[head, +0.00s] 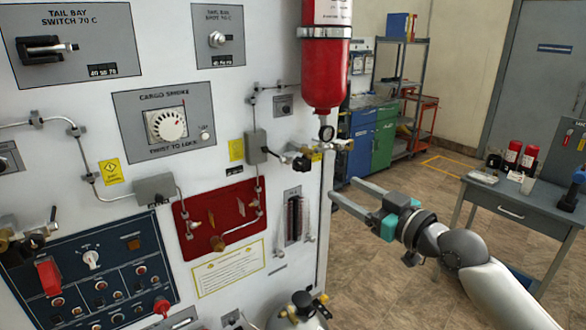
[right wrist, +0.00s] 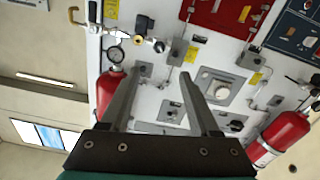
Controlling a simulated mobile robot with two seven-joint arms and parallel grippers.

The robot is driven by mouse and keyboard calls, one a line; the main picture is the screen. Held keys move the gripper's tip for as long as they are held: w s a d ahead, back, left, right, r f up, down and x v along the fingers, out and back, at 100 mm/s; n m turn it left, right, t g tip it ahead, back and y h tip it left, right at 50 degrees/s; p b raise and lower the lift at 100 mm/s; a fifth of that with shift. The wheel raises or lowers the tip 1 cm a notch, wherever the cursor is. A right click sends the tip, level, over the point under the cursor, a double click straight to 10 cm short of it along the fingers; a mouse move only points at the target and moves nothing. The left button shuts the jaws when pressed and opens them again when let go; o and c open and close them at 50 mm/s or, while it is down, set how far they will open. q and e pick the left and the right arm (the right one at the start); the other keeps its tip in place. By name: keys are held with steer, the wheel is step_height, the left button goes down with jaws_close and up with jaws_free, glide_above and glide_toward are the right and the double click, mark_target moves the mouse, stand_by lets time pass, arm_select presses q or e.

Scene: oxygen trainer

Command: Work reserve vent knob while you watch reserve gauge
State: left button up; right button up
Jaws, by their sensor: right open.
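My right gripper (head: 342,190) is open and empty, in front of the panel's right edge, below the red bottle. Its two fingers also show in the right wrist view (right wrist: 161,73), spread apart with the panel behind them. A small round gauge (head: 326,133) sits under the neck of the red bottle (head: 326,75); it also shows in the right wrist view (right wrist: 115,53), left of the fingers. A brass valve fitting (head: 342,145) is beside it, with a dark knob (head: 301,163) to the left. No readable label shows which parts are the reserve knob and gauge. My left gripper is out of view.
The white panel (head: 250,20) carries pipes, a cargo smoke dial (head: 167,125), a red plate (head: 215,222) and a blue switch panel (head: 90,265). A grey table (head: 530,215) with red cans stands right. Open floor (head: 375,285) lies between.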

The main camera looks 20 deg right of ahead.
mark_target(301, 164)
steer(key=p+x, duration=0.1)
steer(key=x, duration=1.4)
steer(key=shift+w, duration=0.15)
jaws_close()
stand_by(0.4)
